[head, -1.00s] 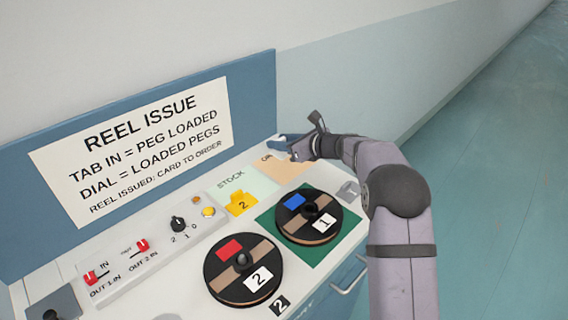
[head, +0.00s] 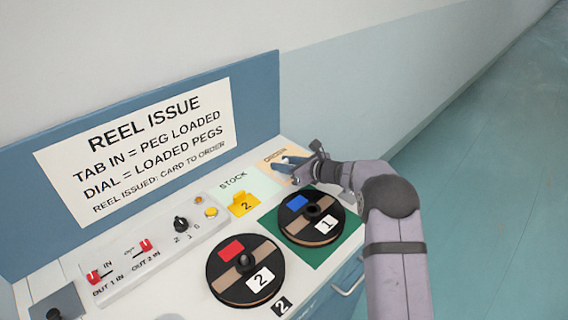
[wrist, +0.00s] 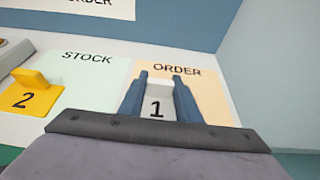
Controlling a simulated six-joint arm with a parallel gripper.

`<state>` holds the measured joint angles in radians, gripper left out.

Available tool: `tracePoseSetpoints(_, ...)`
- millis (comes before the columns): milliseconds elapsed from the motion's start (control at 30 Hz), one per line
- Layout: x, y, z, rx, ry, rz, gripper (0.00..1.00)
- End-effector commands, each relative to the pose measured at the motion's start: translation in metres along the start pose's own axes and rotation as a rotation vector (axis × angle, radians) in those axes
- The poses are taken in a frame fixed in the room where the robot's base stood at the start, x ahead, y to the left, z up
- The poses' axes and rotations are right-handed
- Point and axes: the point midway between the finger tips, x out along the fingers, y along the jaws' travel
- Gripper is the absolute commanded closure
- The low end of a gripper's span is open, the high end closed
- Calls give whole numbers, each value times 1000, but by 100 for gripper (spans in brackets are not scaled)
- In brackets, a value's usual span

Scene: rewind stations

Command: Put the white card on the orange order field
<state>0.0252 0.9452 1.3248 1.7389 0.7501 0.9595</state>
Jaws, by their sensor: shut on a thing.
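The white card (wrist: 157,104), marked 1 and with a raised tab, is between the blue fingers of my gripper (wrist: 160,84) in the wrist view. My gripper is shut on it. The orange order field (wrist: 208,98) is pale orange and lies under and around the card in that view; the card shows near the field's left side. Whether the card touches the field or hangs just above it, I cannot tell. In the head view my gripper (head: 291,164) is at the orange order field (head: 269,158), and the card is mostly hidden by the fingers.
A yellow card (wrist: 35,93) marked 2 sits on the pale green stock field (wrist: 88,82), left of the order field. Two black reels (head: 245,270) (head: 312,220) lie nearer the front. A blue back panel (head: 262,100) rises behind the worktop.

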Motion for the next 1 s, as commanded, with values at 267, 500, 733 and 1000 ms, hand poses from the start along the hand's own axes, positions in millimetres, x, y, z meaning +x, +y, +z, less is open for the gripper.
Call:
tracePoseSetpoints(267,1,0,-2,0,0,0,91)
tracePoseSetpoints(500,1,0,-2,0,0,0,51)
tracePoseSetpoints(733,1,0,-1,0,0,0,51)
tracePoseSetpoints(1000,-15,-1,0,1,-1,-1,51)
